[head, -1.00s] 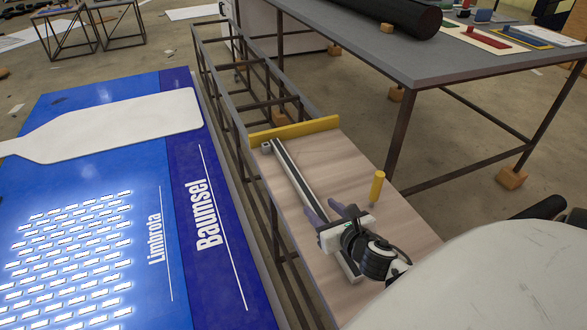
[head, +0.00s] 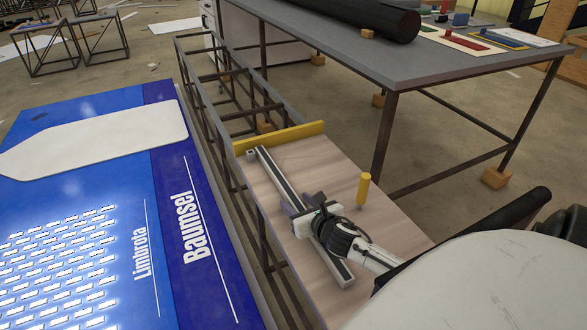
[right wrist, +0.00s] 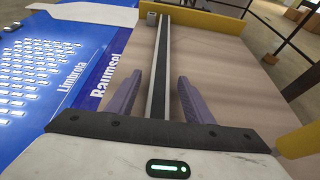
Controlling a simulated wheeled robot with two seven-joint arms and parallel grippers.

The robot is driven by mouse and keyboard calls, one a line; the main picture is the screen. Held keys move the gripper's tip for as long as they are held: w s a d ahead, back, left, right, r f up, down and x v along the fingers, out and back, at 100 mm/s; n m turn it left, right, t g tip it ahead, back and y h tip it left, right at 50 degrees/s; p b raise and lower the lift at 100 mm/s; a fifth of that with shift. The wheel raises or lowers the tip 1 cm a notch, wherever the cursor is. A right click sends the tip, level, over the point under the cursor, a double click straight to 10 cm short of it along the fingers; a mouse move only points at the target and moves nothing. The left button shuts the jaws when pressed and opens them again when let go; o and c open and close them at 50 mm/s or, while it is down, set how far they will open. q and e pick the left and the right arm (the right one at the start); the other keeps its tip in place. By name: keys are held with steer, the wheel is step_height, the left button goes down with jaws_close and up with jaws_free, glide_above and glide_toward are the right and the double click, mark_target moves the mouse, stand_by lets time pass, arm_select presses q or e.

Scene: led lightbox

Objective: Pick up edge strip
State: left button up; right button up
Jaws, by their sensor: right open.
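The edge strip (head: 270,172) is a long, thin bar with a dark top and light sides. It lies lengthwise on a narrow wooden board, and its middle is partly hidden under my right gripper (head: 303,203). In the right wrist view the strip (right wrist: 160,75) runs between the two purple fingers of the open right gripper (right wrist: 155,92). I cannot tell whether the fingers touch it. My left gripper is not in view.
The wooden board (head: 300,160) has a yellow bar (head: 280,137) at its far end and a yellow-handled tool (head: 363,188) on its right. The blue lightbox panel (head: 100,190) lies left, with a pale flat plate (head: 110,140) above it. A grey table (head: 375,65) stands behind.

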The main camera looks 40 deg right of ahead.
mark_target(330, 253)
jaws_close()
steer(key=shift+r, duration=0.1)
steer(key=shift+r, duration=0.15)
steer(key=shift+r, duration=0.3)
steer(key=r, duration=0.1)
steer(key=r+p, duration=0.1)
steer(key=r, duration=0.1)
steer(key=shift+s+a+p, duration=0.1)
steer(key=shift+s+p, duration=0.15)
steer(key=shift+p, duration=0.15)
steer(key=s+a, duration=0.1)
steer(key=s, duration=0.4)
steer(key=s+a, duration=0.2)
steer(key=s, duration=0.4)
steer(key=s+a, duration=0.2)
steer(key=s, duration=0.3)
steer(key=shift+s+a+f, duration=0.15)
steer(key=shift+s+f, duration=0.05)
steer(key=shift+s, duration=0.15)
steer(key=shift+r, duration=0.1)
